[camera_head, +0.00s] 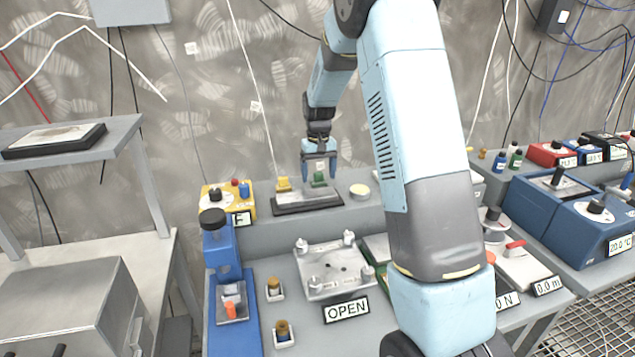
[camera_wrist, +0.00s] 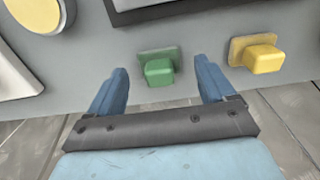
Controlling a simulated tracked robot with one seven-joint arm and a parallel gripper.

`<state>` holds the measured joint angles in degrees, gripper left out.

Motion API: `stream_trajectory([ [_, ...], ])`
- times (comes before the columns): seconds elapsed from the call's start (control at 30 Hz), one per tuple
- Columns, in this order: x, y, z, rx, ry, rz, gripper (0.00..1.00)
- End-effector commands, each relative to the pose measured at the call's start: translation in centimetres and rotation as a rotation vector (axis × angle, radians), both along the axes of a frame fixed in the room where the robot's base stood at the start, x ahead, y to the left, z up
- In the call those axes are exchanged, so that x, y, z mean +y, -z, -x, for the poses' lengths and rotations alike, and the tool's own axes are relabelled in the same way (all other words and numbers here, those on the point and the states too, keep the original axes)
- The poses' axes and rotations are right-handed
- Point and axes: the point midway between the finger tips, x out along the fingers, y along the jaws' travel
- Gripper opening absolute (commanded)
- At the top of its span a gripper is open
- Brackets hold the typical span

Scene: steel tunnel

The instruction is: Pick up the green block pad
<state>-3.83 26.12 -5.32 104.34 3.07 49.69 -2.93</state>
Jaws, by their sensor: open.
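The green block pad (camera_wrist: 158,68) is a small green block on a flat green base. In the wrist view it lies ahead of my gripper (camera_wrist: 160,82), between the lines of the two blue fingers, nearer the left one. My gripper is open, with nothing between its fingers. In the head view my gripper (camera_head: 319,170) points down just above the green block pad (camera_head: 319,179), at the back of the bench. The fingers partly cover the pad there, so I cannot tell whether they touch it.
A yellow block (camera_wrist: 262,55) sits right of the green one in the wrist view and left of it in the head view (camera_head: 283,184). A dark plate (camera_head: 308,200) lies in front of them. A round yellow-topped item (camera_head: 360,190) stands to the right. The wall is close behind.

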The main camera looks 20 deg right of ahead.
Motion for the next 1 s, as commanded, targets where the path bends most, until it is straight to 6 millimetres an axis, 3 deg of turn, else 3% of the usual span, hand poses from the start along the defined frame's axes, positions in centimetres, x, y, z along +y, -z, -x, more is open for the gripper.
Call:
stream_trajectory([
  [0.13,0.0,1.4,0.0,0.001,0.0,0.0,0.83],
  [0.43,0.0,1.7,0.0,0.0,-0.001,0.0,0.82],
  [1.0,0.1,1.7,0.0,0.0,-0.001,0.0,0.27],
])
